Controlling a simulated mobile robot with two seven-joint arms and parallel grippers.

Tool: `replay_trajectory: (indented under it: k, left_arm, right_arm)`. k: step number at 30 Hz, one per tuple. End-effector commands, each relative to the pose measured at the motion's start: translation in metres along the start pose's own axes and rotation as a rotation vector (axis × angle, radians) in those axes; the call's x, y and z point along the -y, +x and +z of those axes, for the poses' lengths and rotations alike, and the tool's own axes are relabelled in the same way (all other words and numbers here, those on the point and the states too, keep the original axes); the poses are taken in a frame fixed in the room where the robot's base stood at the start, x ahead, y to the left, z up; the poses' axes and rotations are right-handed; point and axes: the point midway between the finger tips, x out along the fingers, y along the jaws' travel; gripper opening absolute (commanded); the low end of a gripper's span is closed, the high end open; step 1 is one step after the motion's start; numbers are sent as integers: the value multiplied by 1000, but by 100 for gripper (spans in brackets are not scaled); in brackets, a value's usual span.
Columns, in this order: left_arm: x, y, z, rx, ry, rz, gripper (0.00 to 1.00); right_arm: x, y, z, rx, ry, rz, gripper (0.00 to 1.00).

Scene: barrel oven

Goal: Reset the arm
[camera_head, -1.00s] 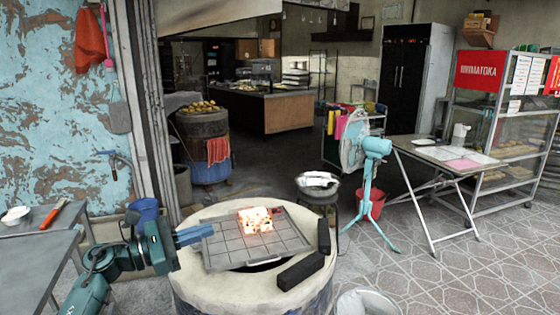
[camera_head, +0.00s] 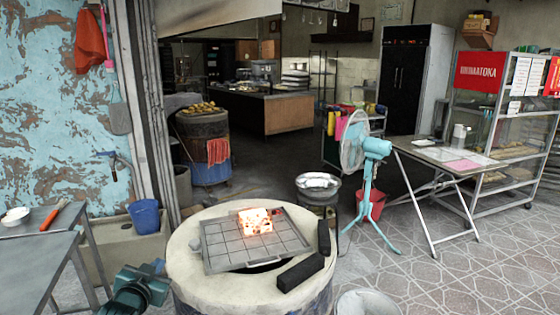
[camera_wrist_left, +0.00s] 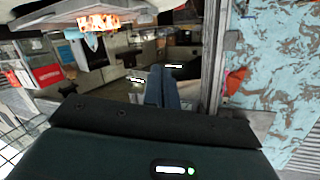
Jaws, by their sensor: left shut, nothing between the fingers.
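My left arm is low at the bottom left in the head view, with the left gripper (camera_head: 158,267) at the left edge of the barrel oven (camera_head: 215,283). In the left wrist view the two blue fingers of the left gripper (camera_wrist_left: 163,88) lie together, shut and empty. The wrist view is upside down. My right arm and gripper do not show. A grid-marked metal tray (camera_head: 225,243) lies across the oven top with glowing coals (camera_head: 256,221) on it. The coals also show in the wrist view (camera_wrist_left: 98,22).
Two black blocks (camera_head: 301,271) lie on the oven's right rim. A blue bucket (camera_head: 145,216) and a metal table (camera_head: 35,262) are at left. A teal fan (camera_head: 372,150), a metal bowl (camera_head: 318,181) and a folding table (camera_head: 425,150) stand to the right.

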Motion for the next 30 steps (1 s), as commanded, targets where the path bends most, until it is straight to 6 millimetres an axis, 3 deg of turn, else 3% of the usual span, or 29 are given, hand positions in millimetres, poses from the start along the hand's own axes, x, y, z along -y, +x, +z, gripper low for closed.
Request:
replay_trajectory:
  k: [1, 5, 9, 15, 18, 23, 30]
  left_arm:
    - [-22, -15, 22, 27, -5, 33, 0]
    - [-76, -63, 73, 93, -28, 118, 0]
    - [-135, -137, 122, 176, -79, 217, 0]
    - [-191, -240, 157, 287, -168, 315, 0]
    - [-204, -274, 163, 324, -203, 340, 0]
    - [-213, -298, 164, 351, -229, 357, 0]
    - [-214, -299, 164, 352, -230, 357, 0]
  right_arm:
    - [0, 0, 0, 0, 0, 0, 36]
    - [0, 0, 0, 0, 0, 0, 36]
    - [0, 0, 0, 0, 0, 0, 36]
    - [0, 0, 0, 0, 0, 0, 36]
    - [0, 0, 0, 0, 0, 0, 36]
    - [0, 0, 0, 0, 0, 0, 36]
    - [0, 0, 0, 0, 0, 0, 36]
